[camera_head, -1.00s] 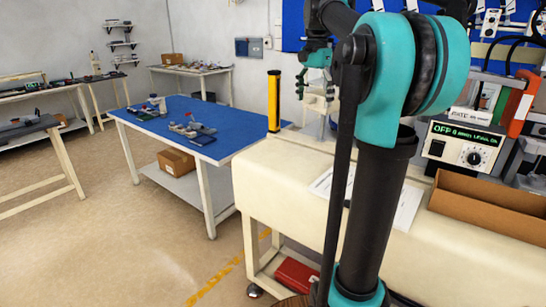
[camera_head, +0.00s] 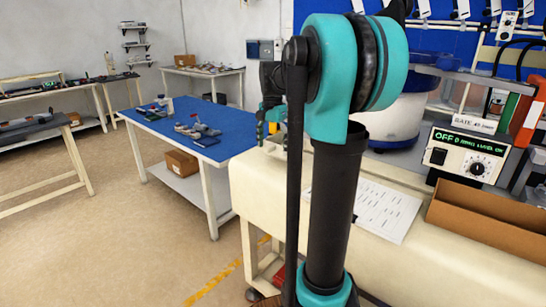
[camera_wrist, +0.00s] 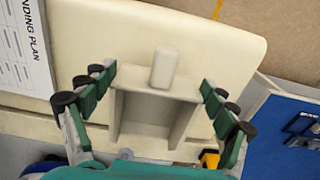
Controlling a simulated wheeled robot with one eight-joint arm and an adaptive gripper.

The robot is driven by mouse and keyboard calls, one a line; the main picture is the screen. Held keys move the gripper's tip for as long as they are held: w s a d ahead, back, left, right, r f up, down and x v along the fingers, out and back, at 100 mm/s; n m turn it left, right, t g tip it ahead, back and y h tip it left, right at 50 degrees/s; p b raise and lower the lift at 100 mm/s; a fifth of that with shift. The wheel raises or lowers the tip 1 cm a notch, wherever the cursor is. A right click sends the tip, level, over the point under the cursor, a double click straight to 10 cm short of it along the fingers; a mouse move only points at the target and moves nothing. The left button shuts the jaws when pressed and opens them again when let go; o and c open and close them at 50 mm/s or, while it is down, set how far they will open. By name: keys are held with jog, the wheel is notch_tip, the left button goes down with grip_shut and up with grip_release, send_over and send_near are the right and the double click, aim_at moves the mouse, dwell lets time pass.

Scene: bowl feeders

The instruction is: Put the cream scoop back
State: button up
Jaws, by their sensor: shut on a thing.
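The cream scoop (camera_wrist: 150,112), an open box shape with a short rounded handle, sits between the green fingers of my gripper (camera_wrist: 157,80) in the wrist view. The fingers press on its two sides, and its handle points away from the wrist over the cream bench top. In the head view my gripper (camera_head: 271,112) is low over the left end of the bench, partly hidden behind my arm.
The cream bench (camera_head: 400,250) carries a printed sheet (camera_head: 385,208), an open cardboard box (camera_head: 490,218) and a control box (camera_head: 465,152). A bowl feeder (camera_head: 398,112) stands behind my arm. A blue-topped table (camera_head: 165,125) with small parts stands at the left, across open floor.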

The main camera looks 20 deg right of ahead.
jog(key=shift+f, duration=1.85)
jog(key=shift+f, duration=0.1)
jog(key=o, duration=1)
jog(key=shift+o, duration=0.2)
notch_tip(320, 180, up, 12)
jog(key=shift+s+r, duration=0.1)
jog(key=shift+r, duration=0.05)
